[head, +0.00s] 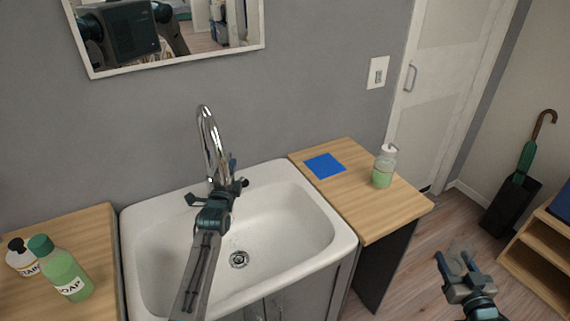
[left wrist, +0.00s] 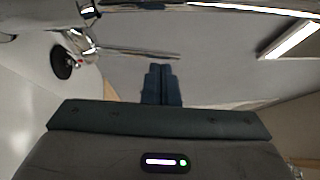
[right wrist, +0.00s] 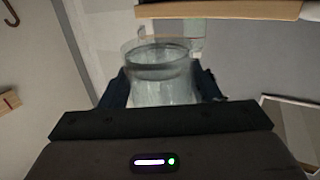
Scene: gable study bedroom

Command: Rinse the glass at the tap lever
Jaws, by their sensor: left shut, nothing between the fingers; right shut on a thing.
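The chrome tap (head: 208,140) stands at the back of the white sink (head: 290,195). My left gripper (head: 232,164) is beside the tap base, its arm reaching across the basin. Its fingers (left wrist: 162,85) are together and empty in the left wrist view, close to chrome tap parts (left wrist: 130,50). The lever is largely hidden by this gripper in the head view; I cannot tell if they touch. No running water is discernible.
The right wooden counter (head: 385,213) holds a blue square mat (head: 325,166) and a green pump bottle (head: 384,168). The left counter (head: 95,225) holds a green soap bottle (head: 62,270) and a white bottle (head: 22,258). An umbrella stand (head: 510,207) and shelf (head: 540,265) are far right.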

